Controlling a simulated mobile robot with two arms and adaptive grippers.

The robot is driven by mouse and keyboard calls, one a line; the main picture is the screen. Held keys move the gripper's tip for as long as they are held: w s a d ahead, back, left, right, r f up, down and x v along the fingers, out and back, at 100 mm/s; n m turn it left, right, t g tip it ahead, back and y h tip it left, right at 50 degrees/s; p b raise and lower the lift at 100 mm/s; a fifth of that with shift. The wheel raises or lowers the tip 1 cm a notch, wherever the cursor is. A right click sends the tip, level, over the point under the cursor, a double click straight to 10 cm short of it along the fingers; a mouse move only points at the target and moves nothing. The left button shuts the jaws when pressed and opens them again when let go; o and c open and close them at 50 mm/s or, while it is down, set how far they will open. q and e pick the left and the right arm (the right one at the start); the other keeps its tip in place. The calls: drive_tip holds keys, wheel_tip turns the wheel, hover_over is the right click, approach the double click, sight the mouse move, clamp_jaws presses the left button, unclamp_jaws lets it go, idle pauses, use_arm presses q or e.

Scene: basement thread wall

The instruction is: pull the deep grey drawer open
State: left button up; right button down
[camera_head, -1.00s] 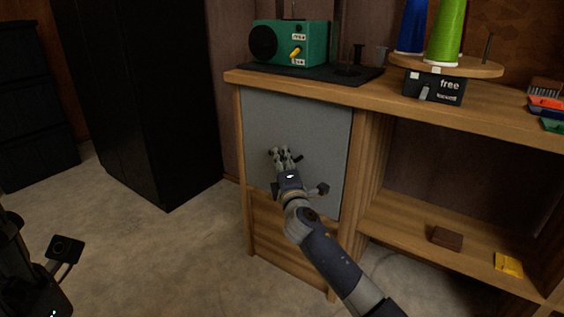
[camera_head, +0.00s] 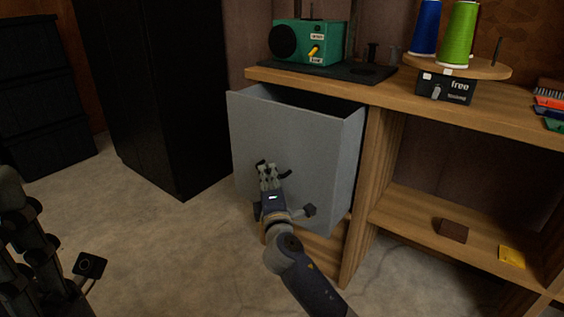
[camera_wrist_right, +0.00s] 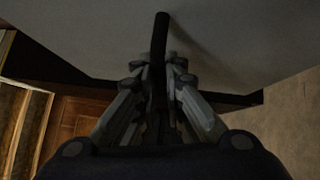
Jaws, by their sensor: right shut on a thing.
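The deep grey drawer (camera_head: 290,140) stands partly out of the wooden cabinet in the head view, with its dark inside showing behind the front panel. My right gripper (camera_head: 270,172) is at the drawer's front, shut on its dark handle (camera_head: 284,174). In the right wrist view the handle (camera_wrist_right: 160,50) runs as a dark bar between the fingers (camera_wrist_right: 155,75), against the grey front. My left arm shows at the lower left of the head view, but I cannot make out its fingers.
A green radio (camera_head: 308,42) and a dark mat sit on the wooden cabinet top (camera_head: 400,85). Thread cones (camera_head: 458,35) stand on a round wooden stand to the right. A black cabinet (camera_head: 165,95) stands to the left, with open floor (camera_head: 150,240) before it.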

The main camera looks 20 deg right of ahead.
drive_tip(key=s+a, duration=0.5)
drive_tip(key=a, duration=0.2)
drive_tip(key=shift+s+a, duration=0.2)
drive_tip(key=shift+s, duration=0.2)
drive_tip(key=c, duration=1.7)
unclamp_jaws()
drive_tip(key=s, duration=0.4)
drive_tip(key=s+a+f, duration=0.1)
drive_tip(key=s, duration=0.6)
drive_tip(key=shift+s+a+f, duration=0.2)
drive_tip(key=shift+s+f, duration=0.1)
drive_tip(key=shift+s, duration=0.1)
